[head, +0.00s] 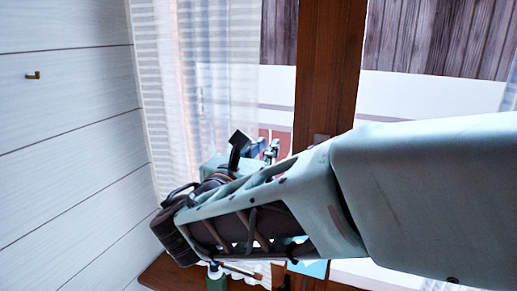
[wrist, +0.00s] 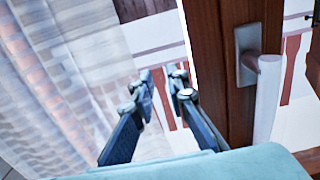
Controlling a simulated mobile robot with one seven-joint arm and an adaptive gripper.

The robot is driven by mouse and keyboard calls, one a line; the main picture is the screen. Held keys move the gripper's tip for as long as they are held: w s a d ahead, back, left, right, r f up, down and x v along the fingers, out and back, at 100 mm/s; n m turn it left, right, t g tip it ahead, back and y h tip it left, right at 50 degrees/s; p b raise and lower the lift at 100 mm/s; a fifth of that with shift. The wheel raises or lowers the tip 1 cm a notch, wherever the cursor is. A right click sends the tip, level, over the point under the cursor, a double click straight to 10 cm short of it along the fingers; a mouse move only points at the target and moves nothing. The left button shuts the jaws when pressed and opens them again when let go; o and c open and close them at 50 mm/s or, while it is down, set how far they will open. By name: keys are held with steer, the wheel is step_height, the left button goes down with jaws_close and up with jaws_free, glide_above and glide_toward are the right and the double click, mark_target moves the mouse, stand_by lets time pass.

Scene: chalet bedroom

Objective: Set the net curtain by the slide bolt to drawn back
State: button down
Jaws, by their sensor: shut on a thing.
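The net curtain (head: 185,85) is a sheer white cloth with bands, hanging at the left side of the window in the head view. It fills the left of the wrist view (wrist: 70,75), where its free edge runs close to the fingers. My gripper (head: 262,148) is in front of the window near the curtain's right part. In the wrist view my gripper's fingers (wrist: 163,80) are close together, shut on the thin curtain; the gripped part is hard to make out. I cannot make out the slide bolt for certain.
A wooden window post (head: 328,65) stands right of my gripper. A metal handle (wrist: 262,85) sticks out from it in the wrist view. A green bottle (head: 216,281) stands below my arm, by a wooden surface (head: 168,274).

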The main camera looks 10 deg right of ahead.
steer(key=w+a+p, duration=0.2)
steer(key=w+a, duration=0.2)
steer(key=a, duration=0.3)
steer(key=w+a+p, duration=0.2)
steer(key=w+a, duration=0.2)
steer(key=a, duration=0.4)
steer(key=w+a+p, duration=0.2)
steer(key=w+a, duration=0.3)
steer(key=a, duration=0.2)
steer(key=shift+a+r+p, duration=0.25)
steer(key=shift+p, duration=0.05)
steer(key=shift+a, duration=0.1)
steer(key=c, duration=1.9)
jaws_free()
steer(key=shift+f, duration=0.15)
steer(key=v, duration=1.2)
